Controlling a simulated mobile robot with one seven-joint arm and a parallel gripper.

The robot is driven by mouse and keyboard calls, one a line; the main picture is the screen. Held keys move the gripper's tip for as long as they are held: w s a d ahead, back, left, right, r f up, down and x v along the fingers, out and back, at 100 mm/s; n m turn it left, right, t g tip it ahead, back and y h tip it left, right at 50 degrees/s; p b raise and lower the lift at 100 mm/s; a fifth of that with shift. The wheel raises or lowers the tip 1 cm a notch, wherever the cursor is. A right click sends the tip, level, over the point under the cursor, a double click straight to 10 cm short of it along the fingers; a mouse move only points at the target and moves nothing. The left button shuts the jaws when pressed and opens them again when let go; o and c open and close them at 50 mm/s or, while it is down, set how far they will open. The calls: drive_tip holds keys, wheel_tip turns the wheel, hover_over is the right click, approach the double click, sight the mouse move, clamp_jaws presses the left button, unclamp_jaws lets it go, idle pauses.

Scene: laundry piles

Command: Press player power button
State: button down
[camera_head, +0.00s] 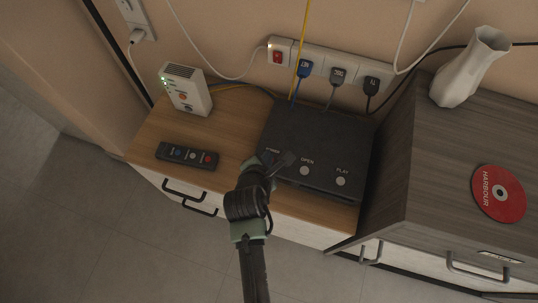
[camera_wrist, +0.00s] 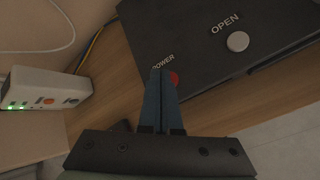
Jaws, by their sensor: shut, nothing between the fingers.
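The player (camera_head: 325,140) is a flat black box on the wooden cabinet, with OPEN and PLAY labels beside grey buttons. In the wrist view the player (camera_wrist: 190,25) fills the top, and its red power button (camera_wrist: 174,78) shows under the POWER label, partly covered by my fingers. My gripper (camera_head: 286,158) is shut and empty over the player's front left corner. In the wrist view the fingertips (camera_wrist: 160,72) overlap the left edge of the red button; I cannot tell whether they touch it. The head view hides the power button behind my gripper.
A white router (camera_head: 186,90) with green lights and a dark remote (camera_head: 187,156) lie left of the player. A power strip (camera_head: 318,65) with several plugs is behind it. A taller grey cabinet (camera_head: 440,125) at right holds a white vase (camera_head: 470,68) and a red disc (camera_head: 498,193).

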drive_tip(key=shift+r, duration=0.25)
wheel_tip(320, 180, up, 6)
drive_tip(key=p, duration=0.7)
idle(1.3)
